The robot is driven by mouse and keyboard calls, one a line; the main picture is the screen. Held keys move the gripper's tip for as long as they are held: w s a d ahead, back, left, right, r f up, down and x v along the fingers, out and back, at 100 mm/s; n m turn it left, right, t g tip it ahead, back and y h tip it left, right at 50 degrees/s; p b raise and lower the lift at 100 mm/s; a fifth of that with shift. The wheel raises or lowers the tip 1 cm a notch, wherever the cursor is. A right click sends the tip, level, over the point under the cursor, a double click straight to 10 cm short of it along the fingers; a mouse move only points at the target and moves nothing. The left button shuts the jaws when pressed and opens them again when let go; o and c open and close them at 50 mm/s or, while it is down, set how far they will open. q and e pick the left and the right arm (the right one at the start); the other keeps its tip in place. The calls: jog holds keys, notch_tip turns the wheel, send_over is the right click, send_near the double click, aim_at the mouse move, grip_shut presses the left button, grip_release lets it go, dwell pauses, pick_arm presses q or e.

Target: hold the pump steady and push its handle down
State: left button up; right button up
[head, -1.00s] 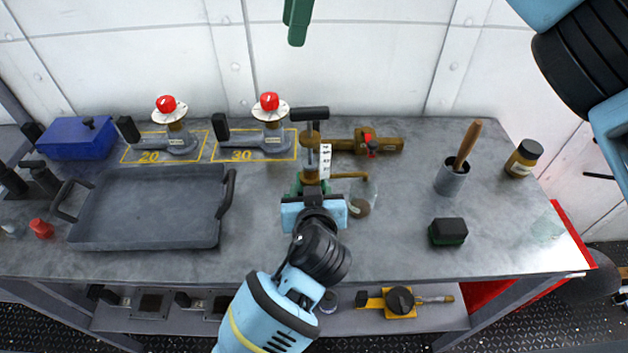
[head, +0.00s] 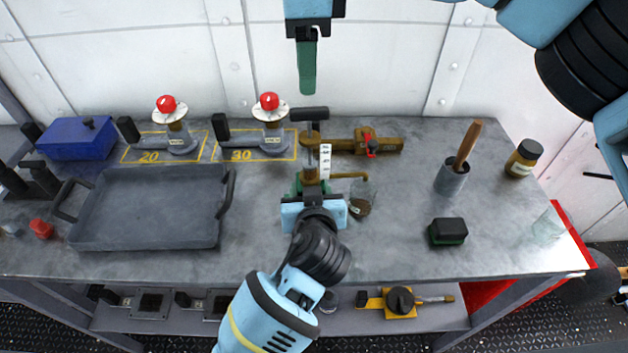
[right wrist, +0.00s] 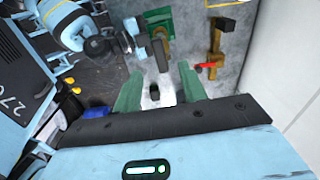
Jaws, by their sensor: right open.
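The pump (head: 311,165) stands upright on the bench, a brown column with a white scale strip beside it and a green base. Its black T-shaped handle (head: 310,113) is at the top, raised well above the base. My left gripper (head: 313,196) is low at the near side of the pump, against or around its lower part; its fingertips are hidden, so its grip cannot be told. My right gripper (head: 307,68) points down, appearing just above the handle in the head view and apart from it. In the right wrist view its green fingers (right wrist: 161,76) are spread and empty.
A brown pipe with a red valve (head: 370,146) lies right of the pump. A glass jar (head: 361,198) stands close by. A grey tray (head: 150,205) and two red-knobbed fittings are left. A brush cup (head: 451,180) and dark block (head: 448,231) are right. The wall is close behind.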

aim_at(307, 109)
jog(key=shift+f, duration=3.75)
grip_shut()
jog(key=shift+f, duration=0.95)
grip_release()
jog(key=shift+r, duration=0.15)
